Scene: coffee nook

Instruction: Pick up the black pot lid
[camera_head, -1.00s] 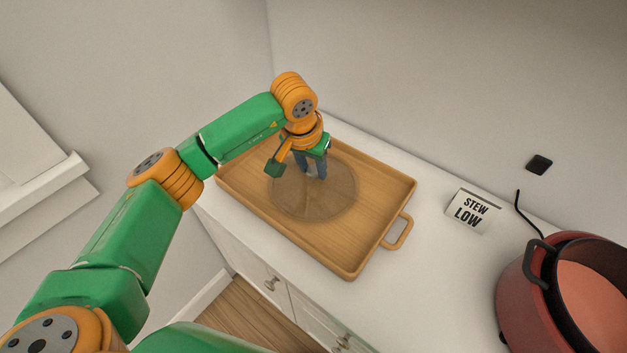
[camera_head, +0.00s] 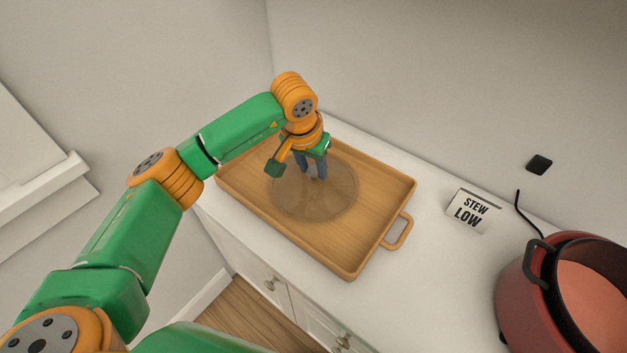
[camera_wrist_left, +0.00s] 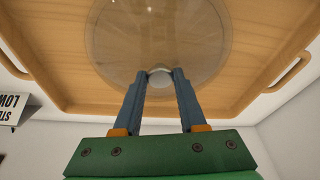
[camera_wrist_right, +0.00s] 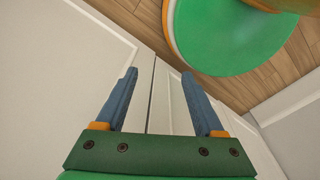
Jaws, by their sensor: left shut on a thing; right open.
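A round, see-through lid (camera_head: 338,200) with a thin rim lies within the wooden tray's outline; it looks like clear, slightly smoky glass, not solid black. It also shows in the left wrist view (camera_wrist_left: 195,50). My left gripper (camera_head: 312,175) points down over the lid's middle. In the left wrist view its blue fingers (camera_wrist_left: 160,76) are shut on the lid's small pale grey knob (camera_wrist_left: 159,72). I cannot tell whether the lid touches the tray floor. My right gripper (camera_wrist_right: 160,73) is open and empty, away from the counter top, in front of white cabinet doors.
The wooden tray (camera_head: 362,262) has raised edges and a handle at its right end. A sign reading "STEW LOW" (camera_head: 472,210) and a red pot (camera_head: 520,290) with a black handle stand to the right on the white counter (camera_head: 440,270). Walls close off the back.

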